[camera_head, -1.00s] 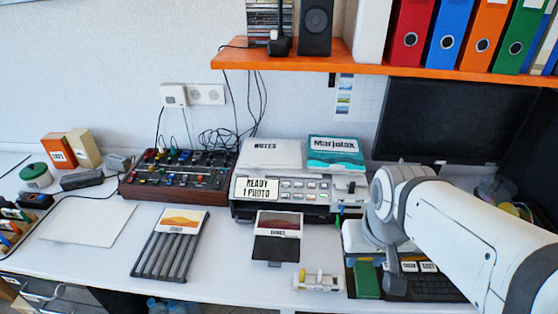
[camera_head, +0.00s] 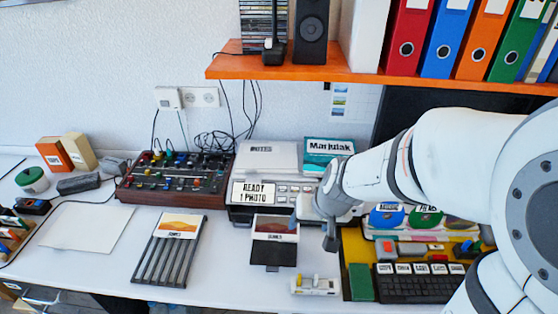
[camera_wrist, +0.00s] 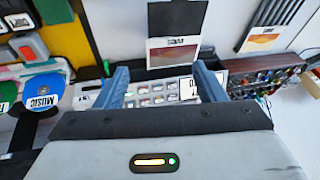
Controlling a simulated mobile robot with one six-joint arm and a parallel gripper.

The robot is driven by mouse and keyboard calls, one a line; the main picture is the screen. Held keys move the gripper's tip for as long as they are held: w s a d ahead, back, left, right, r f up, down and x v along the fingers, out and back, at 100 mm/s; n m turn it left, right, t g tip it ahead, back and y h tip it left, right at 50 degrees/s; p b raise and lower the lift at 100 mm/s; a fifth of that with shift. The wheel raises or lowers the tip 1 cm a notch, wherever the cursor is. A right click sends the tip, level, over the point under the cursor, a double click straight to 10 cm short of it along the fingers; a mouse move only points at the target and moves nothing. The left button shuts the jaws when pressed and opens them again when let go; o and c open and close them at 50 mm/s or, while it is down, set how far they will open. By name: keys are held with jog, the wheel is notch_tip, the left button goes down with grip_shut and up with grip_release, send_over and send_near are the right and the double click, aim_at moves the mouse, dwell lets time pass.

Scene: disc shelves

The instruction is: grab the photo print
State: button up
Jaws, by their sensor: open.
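A photo print (camera_head: 276,229) with a dark reddish picture and a white label strip lies on a black tray (camera_head: 272,254) in front of the printer (camera_head: 290,190). The printer's display reads "READY 1 PHOTO". In the wrist view the print (camera_wrist: 172,53) is upside down, just beyond my fingertips. My gripper (camera_wrist: 162,82) is open and empty, its two blue-grey fingers spread on either side over the printer's buttons. In the head view my gripper (camera_head: 330,238) hangs to the right of the print, apart from it.
Left of the tray, an orange-sunset print (camera_head: 180,226) rests on a grey slatted rack (camera_head: 165,260). A small white holder (camera_head: 315,286) stands front right. A keyboard (camera_head: 420,285) and discs lie further right. An orange shelf (camera_head: 300,68) overhangs the back.

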jog(key=w+a+f+p, duration=0.4)
jog(key=w+a+f, duration=0.1)
jog(key=m+t+h+p, duration=0.1)
jog(key=h+p, duration=0.1)
jog(key=h, duration=0.1)
send_near(288, 240)
jog(key=f, duration=0.1)
jog(key=b+x, duration=0.4)
jog(key=x, duration=0.4)
jog(key=shift+w+r, duration=0.1)
jog(key=shift+w, duration=0.05)
jog(key=shift+c, duration=0.4)
jog(key=c, duration=1.2)
